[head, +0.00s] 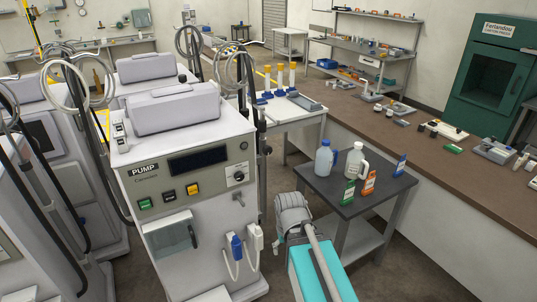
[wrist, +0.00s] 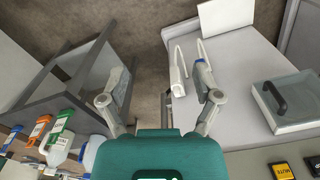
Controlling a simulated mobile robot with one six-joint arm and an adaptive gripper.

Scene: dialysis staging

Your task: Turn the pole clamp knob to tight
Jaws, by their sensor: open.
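The grey PUMP machine (head: 190,222) stands left of centre in the head view. A dark pole (head: 262,180) with small dark fittings runs up along its right side. I cannot make out which fitting is the clamp knob or how it is turned. A round dial (head: 239,177) sits on the machine's front panel. In the wrist view, my gripper (wrist: 163,97) is open, its fingers wide apart with nothing held. The right finger overlaps the machine's white front and a blue-ended connector (wrist: 202,70). A white connector (wrist: 179,68) shows between the fingers.
A dark side table (head: 345,185) with bottles and small boxes stands right of my arm. A white cart (head: 300,110) is behind it, and a long brown counter (head: 430,150) runs along the right. Other machines (head: 60,160) crowd the left. Bare floor shows between machine and table.

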